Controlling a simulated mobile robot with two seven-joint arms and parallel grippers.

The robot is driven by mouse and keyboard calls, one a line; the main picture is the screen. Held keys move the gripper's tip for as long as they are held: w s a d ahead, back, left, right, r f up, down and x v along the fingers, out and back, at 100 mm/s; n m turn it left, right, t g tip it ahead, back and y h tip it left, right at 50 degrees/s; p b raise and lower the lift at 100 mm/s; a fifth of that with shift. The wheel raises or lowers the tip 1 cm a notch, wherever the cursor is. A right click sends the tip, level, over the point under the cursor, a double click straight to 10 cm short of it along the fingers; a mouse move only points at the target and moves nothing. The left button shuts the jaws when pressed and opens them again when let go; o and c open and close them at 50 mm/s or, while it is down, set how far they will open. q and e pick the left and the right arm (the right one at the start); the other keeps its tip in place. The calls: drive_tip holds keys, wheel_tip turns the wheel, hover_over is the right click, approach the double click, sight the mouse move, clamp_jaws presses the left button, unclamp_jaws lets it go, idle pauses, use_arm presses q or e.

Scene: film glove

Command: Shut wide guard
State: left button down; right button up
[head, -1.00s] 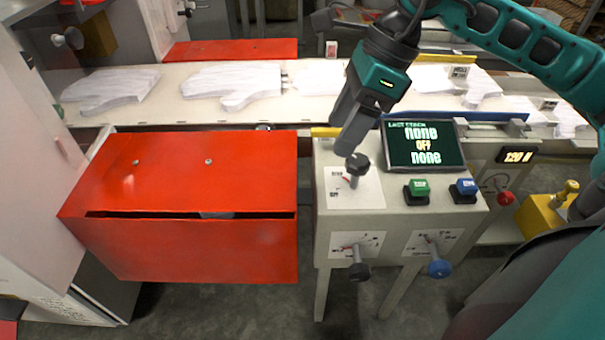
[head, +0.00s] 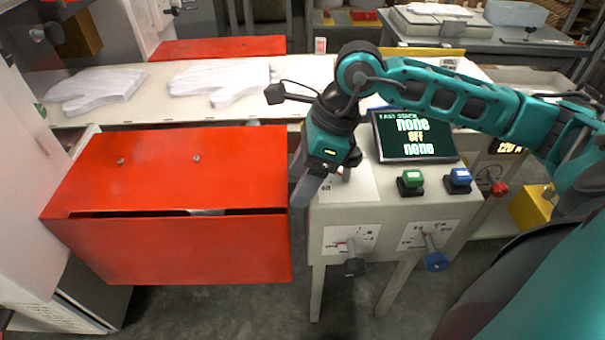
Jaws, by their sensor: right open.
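The wide red guard (head: 175,170) is the large red box at the left front. It has a sloped top panel with two small bolts and a front panel (head: 180,252). A narrow dark gap runs between the two panels, with a bit of something pale showing in it. My right gripper (head: 300,196) points down just beside the guard's right edge, between it and the control panel (head: 345,208). I cannot tell whether it touches the guard. It holds nothing that I can see. My left gripper is out of view.
The control panel carries a screen (head: 413,136), a green button (head: 411,181), a blue button (head: 458,179) and levers with dark (head: 354,267) and blue (head: 436,261) knobs. Behind runs a conveyor with white glove shapes (head: 95,88). A smaller red panel (head: 218,48) lies beyond.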

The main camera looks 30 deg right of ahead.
drive_tip(key=shift+c, duration=0.3)
clamp_jaws()
idle(0.3)
